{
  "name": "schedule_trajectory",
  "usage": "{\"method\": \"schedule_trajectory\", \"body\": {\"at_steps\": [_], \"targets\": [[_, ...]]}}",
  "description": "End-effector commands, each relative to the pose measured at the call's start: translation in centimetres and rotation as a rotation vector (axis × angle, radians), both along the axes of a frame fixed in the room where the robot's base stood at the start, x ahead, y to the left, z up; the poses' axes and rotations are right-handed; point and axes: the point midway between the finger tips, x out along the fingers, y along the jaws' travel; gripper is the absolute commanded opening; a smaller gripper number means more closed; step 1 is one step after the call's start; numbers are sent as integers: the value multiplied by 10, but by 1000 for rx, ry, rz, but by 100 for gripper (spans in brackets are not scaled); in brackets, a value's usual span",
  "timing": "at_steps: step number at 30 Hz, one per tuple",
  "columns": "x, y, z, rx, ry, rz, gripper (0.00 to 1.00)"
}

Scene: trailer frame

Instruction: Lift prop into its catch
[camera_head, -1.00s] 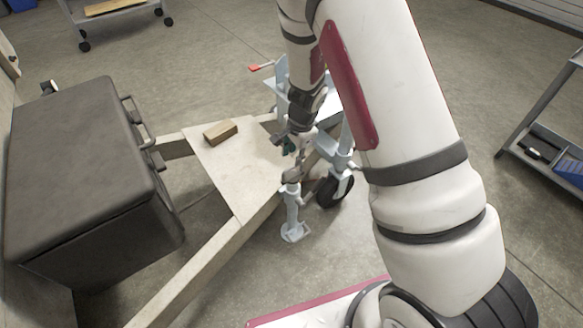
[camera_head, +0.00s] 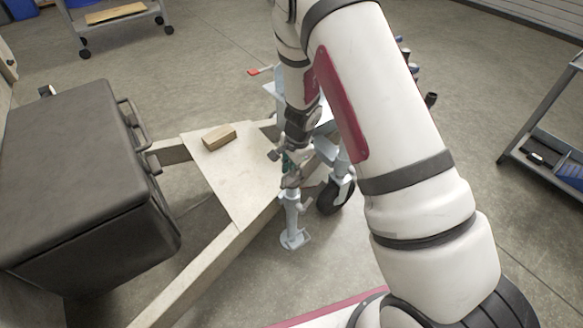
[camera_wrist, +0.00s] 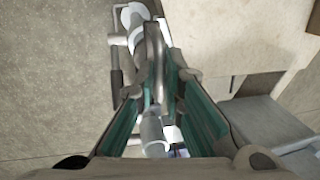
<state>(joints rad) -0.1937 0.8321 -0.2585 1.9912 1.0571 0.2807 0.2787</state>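The prop (camera_head: 291,218) is a pale blue-grey leg with a flat foot plate. It stands upright beside the angled trailer frame beam (camera_head: 205,258), its foot at or just above the floor. My gripper (camera_head: 289,168) is at the prop's top end, and my wrist hides part of it in the head view. In the wrist view my gripper's teal-padded fingers (camera_wrist: 157,88) are apart, with a grey bar (camera_wrist: 155,50) and pale metal parts of the prop (camera_wrist: 152,130) between them. A gap seems to show beside the bar. The catch cannot be made out.
A jockey wheel (camera_head: 335,195) stands just right of the prop. A wooden block (camera_head: 219,138) lies on the frame's plate (camera_head: 240,185). A large dark box (camera_head: 75,185) fills the left. A cart (camera_head: 550,130) stands at right. Floor in front of the prop is clear.

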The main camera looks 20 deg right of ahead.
Motion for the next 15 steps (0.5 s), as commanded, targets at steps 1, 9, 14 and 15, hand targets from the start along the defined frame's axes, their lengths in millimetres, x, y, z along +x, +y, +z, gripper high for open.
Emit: {"method": "schedule_trajectory", "body": {"at_steps": [1,9,14,15], "targets": [[0,0,0,0,1,0,0],[0,0,16,0,1,0,0],[0,0,38,1,0,0,0],[0,0,43,1,0,0,0]]}}
